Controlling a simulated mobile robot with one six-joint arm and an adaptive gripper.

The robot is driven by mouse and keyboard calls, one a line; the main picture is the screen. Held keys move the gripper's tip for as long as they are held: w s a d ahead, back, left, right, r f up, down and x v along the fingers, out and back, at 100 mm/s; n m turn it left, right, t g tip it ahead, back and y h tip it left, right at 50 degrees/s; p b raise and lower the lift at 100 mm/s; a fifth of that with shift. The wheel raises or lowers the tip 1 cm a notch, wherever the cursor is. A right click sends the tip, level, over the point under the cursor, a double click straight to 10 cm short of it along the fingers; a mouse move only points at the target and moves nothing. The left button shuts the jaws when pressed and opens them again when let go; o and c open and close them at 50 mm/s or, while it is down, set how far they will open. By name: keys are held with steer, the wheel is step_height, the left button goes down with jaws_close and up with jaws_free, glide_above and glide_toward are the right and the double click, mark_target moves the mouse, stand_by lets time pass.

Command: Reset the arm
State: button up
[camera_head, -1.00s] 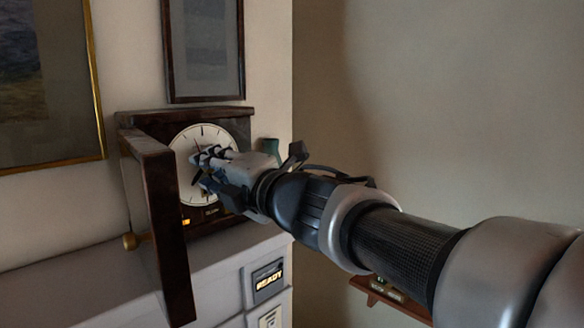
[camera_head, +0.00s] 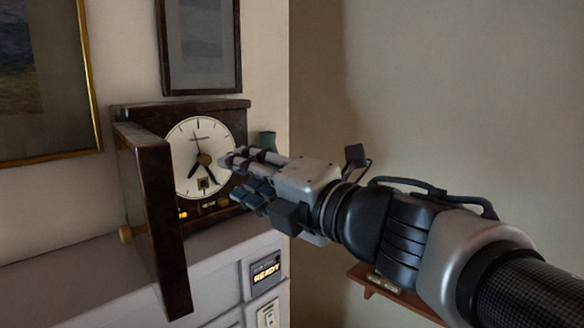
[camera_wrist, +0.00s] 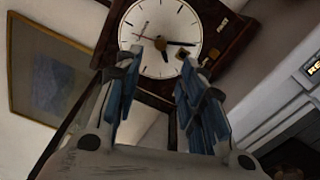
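My gripper (camera_head: 243,174) is in front of the right edge of a dark wooden clock (camera_head: 178,110) in the head view. In the wrist view, my gripper (camera_wrist: 162,85) has its two blue-padded fingers apart with nothing between them. The clock's white round face (camera_head: 187,165) shows dark hands, and its dark wooden door (camera_head: 163,230) stands swung open toward the camera. In the wrist view the clock face (camera_wrist: 160,22) lies beyond the fingertips. I cannot tell from these views how far the fingertips are from the clock.
The clock stands on a white cabinet (camera_head: 75,285) with a small "READY" display (camera_head: 265,270). Framed pictures (camera_head: 198,45) hang on the wall. A small wooden shelf (camera_head: 385,290) is below my arm. The wall at right is bare.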

steer(key=shift+v, duration=0.8)
